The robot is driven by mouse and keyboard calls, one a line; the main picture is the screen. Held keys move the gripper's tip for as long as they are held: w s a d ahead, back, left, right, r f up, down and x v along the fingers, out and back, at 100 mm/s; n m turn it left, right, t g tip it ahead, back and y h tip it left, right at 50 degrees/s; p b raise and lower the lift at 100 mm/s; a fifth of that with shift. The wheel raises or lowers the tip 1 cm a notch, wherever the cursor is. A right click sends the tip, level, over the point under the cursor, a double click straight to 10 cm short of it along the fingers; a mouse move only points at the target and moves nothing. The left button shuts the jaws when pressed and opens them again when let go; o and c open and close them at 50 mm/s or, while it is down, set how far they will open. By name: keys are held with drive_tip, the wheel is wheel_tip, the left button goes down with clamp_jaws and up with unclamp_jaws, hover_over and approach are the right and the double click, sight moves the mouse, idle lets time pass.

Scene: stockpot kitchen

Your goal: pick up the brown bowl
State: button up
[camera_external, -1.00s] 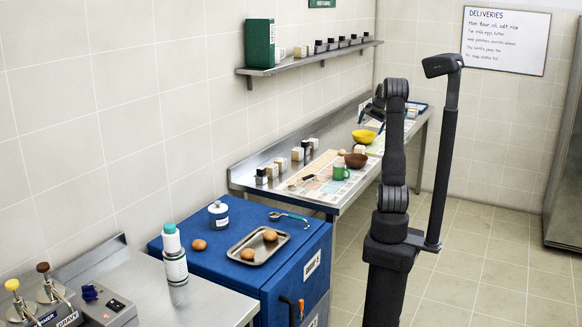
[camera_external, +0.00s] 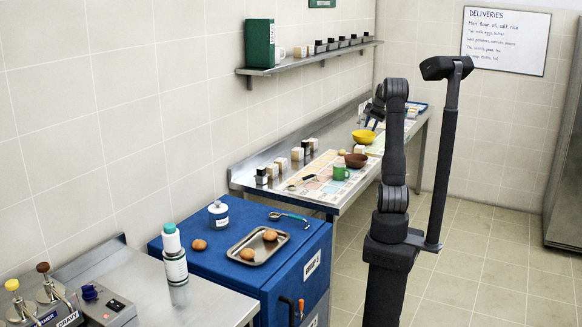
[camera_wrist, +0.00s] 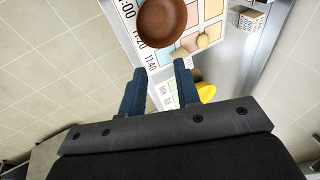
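In the wrist view the brown bowl (camera_wrist: 168,22) shows at the top, cut off by the frame edge, beyond my fingertips. My gripper (camera_wrist: 160,72) is open, with nothing between its two blue fingers. In the external view my gripper (camera_external: 374,109) is above the counter near the yellow bowl, partly hidden by my arm. It is apart from the brown bowl.
A yellow bowl (camera_external: 364,137) stands farther back on the counter; it also shows by the right finger (camera_wrist: 207,92). Several small boxes (camera_external: 297,154) line the wall side. The shelf (camera_external: 310,59) is above.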

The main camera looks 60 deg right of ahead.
drive_tip(key=n+g+h, duration=0.1)
drive_tip(key=n+g, duration=0.3)
drive_tip(key=n, duration=1.4)
hover_over(352, 163)
drive_tip(key=a, duration=0.5)
wheel_tip(352, 163, down, 6)
drive_tip(key=x, duration=1.7)
drive_tip(key=shift+w+d, duration=0.15)
drive_tip(key=shift+d, duration=0.1)
drive_tip(key=shift+r, duration=0.1)
clamp_jaws()
